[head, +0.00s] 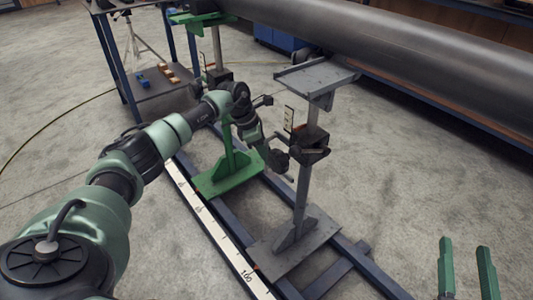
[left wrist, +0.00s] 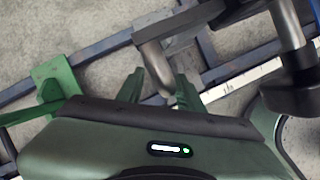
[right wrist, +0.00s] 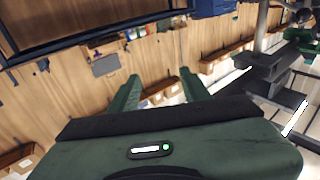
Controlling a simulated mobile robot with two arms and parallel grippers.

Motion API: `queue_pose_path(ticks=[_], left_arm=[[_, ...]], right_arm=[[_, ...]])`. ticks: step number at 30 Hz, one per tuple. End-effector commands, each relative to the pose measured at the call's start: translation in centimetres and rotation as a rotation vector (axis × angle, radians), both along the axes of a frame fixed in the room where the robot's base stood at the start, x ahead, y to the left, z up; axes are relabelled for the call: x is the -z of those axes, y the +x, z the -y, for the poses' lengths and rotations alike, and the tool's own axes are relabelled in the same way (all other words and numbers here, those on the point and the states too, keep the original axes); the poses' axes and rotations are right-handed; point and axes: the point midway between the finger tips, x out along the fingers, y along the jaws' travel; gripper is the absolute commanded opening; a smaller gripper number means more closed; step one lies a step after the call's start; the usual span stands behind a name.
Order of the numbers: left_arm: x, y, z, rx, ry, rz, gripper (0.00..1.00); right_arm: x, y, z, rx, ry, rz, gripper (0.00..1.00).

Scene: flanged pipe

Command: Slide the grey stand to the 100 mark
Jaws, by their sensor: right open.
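The grey stand (head: 301,190) stands upright on the rails, with a flat top plate, a dark clamp block and a grey base (head: 294,245). The base's near left edge is close to the 1.00 mark (head: 247,275) on the white scale (head: 215,225); exact alignment is too small to tell. My left gripper (head: 275,160) is beside the post, near the clamp block's height. In the left wrist view its fingers (left wrist: 159,78) are apart, with a grey cylindrical part (left wrist: 155,58) showing between or beyond them; contact cannot be told. My right gripper (head: 463,243) is open and empty.
A green stand (head: 230,175) is farther back on the same rails. A large grey pipe (head: 400,50) lies beyond the stands. A dark shelf unit (head: 165,100) holds small blocks at the back left. Floor is clear right of the rails.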

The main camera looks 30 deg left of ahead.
Motion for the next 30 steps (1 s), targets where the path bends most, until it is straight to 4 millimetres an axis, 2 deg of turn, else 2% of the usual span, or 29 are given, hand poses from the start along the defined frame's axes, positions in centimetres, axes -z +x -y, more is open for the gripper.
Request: queue_pose_path(ticks=[10, 17, 24, 30], left_arm=[[-0.3, -0.2, 0.1, 0.004, -0.002, -0.004, 0.36], [-3.2, -0.8, -0.9, 0.003, -0.001, -0.001, 0.36], [-6.2, -1.6, -2.0, 0.002, -0.001, -0.003, 0.36], [-7.1, -1.8, -2.3, 0.001, -0.002, -0.002, 0.36]], right_arm=[[0.0, 0.0, 0.0, 0.0, -0.002, -0.008, 0.47], [3.9, -0.3, 0.7, 0.014, -0.055, -0.208, 0.47], [7.9, -1.5, 1.5, 0.026, -0.104, -0.413, 0.47], [9.3, -2.1, 1.9, 0.03, -0.121, -0.482, 0.47]])
